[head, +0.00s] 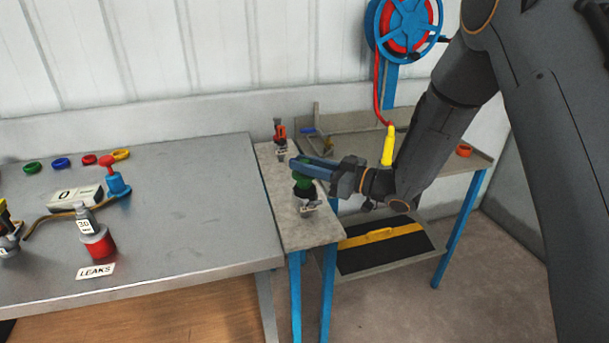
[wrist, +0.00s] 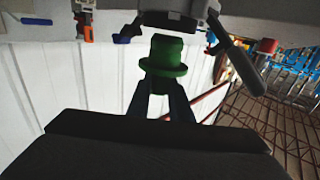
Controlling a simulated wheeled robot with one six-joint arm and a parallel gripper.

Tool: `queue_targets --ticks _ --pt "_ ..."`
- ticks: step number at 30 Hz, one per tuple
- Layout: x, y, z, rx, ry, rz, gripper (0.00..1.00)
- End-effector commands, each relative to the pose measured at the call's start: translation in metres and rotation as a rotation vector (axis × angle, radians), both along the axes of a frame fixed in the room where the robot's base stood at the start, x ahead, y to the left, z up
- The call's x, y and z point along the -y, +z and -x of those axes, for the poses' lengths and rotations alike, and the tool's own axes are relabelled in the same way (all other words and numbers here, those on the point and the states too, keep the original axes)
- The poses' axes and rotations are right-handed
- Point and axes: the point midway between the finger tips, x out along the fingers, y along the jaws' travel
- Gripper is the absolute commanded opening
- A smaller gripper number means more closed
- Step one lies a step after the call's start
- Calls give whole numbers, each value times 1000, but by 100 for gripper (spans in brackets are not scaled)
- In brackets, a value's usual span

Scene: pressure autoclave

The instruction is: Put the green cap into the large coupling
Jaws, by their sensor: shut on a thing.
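The green cap (head: 302,181) is held in my gripper (head: 300,166) at the large coupling (head: 306,197) on the narrow grey bench. In the wrist view the cap (wrist: 164,55) shows a wide flange and a narrower end pointing at the coupling (wrist: 172,19). My gripper's two fingers (wrist: 160,92) are shut on the cap's other end. The dark coupling has a lever arm out to the right in the wrist view. The cap is lined up close to its mouth. I cannot tell whether the cap touches it or sits inside it.
A smaller red-and-black fitting (head: 280,133) stands farther back on the narrow bench (head: 318,234). The large grey table (head: 190,200) at left holds coloured rings, a gauge and bottles. A yellow hose end (head: 388,146) hangs behind my wrist from the blue reel (head: 406,25).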

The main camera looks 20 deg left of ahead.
Motion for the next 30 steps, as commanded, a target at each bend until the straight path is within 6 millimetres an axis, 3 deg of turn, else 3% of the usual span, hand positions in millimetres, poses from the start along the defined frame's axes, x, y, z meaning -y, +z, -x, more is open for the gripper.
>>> queue_targets --ticks 7,23,24,27,30 --pt "0 -30 0 -1 -1 1 0" --pt "0 -39 0 -1 -1 0 0" --pt "0 -39 0 -1 -1 0 22" --pt "0 -39 0 -1 -1 0 38" --pt "0 -39 0 -1 -1 0 38"
